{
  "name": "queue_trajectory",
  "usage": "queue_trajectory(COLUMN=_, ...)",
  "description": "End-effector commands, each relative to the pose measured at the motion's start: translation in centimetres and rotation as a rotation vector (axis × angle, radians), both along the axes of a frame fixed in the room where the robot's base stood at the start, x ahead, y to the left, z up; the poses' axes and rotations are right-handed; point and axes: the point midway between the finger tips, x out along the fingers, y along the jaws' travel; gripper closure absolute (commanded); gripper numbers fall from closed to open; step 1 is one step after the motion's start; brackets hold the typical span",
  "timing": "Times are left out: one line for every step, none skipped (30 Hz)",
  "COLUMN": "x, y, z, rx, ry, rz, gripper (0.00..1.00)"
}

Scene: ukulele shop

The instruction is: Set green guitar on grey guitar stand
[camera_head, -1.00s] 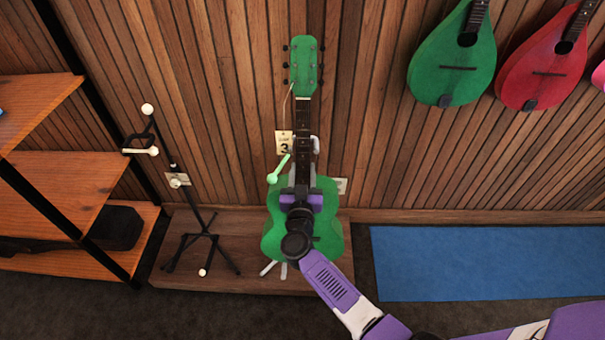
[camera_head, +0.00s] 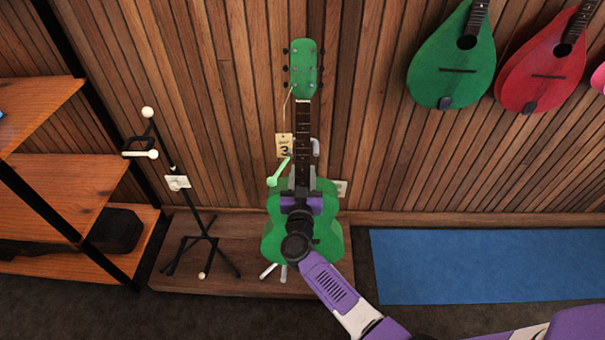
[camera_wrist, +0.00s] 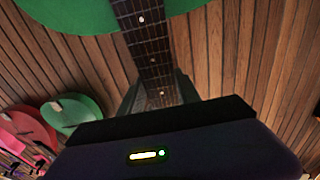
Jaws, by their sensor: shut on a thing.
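The green guitar (camera_head: 276,238) is upright in front of the wooden wall, its headstock (camera_head: 303,68) at the top and a paper tag marked 3 (camera_head: 284,147) hanging from it. The grey guitar stand is mostly hidden behind it; pale legs (camera_head: 269,271) show below the body and a grey arm (camera_head: 316,147) beside the neck. I cannot tell whether the guitar's weight rests on the stand. My gripper (camera_head: 301,190) is shut on the lower neck in front of the body. In the wrist view the dark fretted neck (camera_wrist: 147,45) runs down into my jaws (camera_wrist: 160,100).
A black stand (camera_head: 205,225) with white ends stands to the left on the low wooden platform (camera_head: 225,282). Wooden shelves (camera_head: 70,185) are at far left. Green (camera_head: 450,75) and red (camera_head: 535,80) instruments hang at upper right. A blue mat (camera_head: 480,265) lies on clear floor at right.

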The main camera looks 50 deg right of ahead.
Motion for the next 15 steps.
queue_trajectory(x=0.1, y=0.0, z=0.3, rx=-0.004, ry=-0.006, rz=-0.001, gripper=1.00)
queue_trajectory(x=0.1, y=0.0, z=0.2, rx=-0.004, ry=-0.006, rz=-0.001, gripper=1.00)
queue_trajectory(x=0.2, y=-0.1, z=0.1, rx=-0.004, ry=-0.006, rz=-0.001, gripper=1.00)
queue_trajectory(x=0.2, y=-0.1, z=0.0, rx=-0.004, ry=-0.006, rz=-0.001, gripper=1.00)
queue_trajectory(x=0.2, y=-0.1, z=0.0, rx=-0.004, ry=-0.006, rz=-0.001, gripper=1.00)
queue_trajectory(x=0.2, y=-0.1, z=-0.2, rx=-0.004, ry=-0.006, rz=-0.001, gripper=1.00)
queue_trajectory(x=0.2, y=-0.1, z=-0.3, rx=-0.004, ry=-0.006, rz=-0.001, gripper=1.00)
queue_trajectory(x=0.2, y=-0.1, z=-0.4, rx=-0.004, ry=-0.006, rz=-0.001, gripper=1.00)
queue_trajectory(x=0.2, y=-0.1, z=-0.5, rx=-0.005, ry=-0.007, rz=-0.001, gripper=1.00)
queue_trajectory(x=0.2, y=-0.1, z=-0.6, rx=-0.005, ry=-0.007, rz=-0.001, gripper=1.00)
queue_trajectory(x=0.2, y=-0.1, z=-0.7, rx=-0.005, ry=-0.007, rz=-0.001, gripper=1.00)
queue_trajectory(x=0.2, y=-0.1, z=-0.9, rx=-0.005, ry=-0.007, rz=-0.001, gripper=1.00)
queue_trajectory(x=0.2, y=-0.1, z=-1.0, rx=-0.004, ry=-0.007, rz=-0.001, gripper=1.00)
queue_trajectory(x=0.2, y=-0.1, z=-1.1, rx=-0.004, ry=-0.007, rz=-0.001, gripper=1.00)
queue_trajectory(x=0.2, y=-0.1, z=-1.2, rx=-0.004, ry=-0.007, rz=-0.001, gripper=1.00)
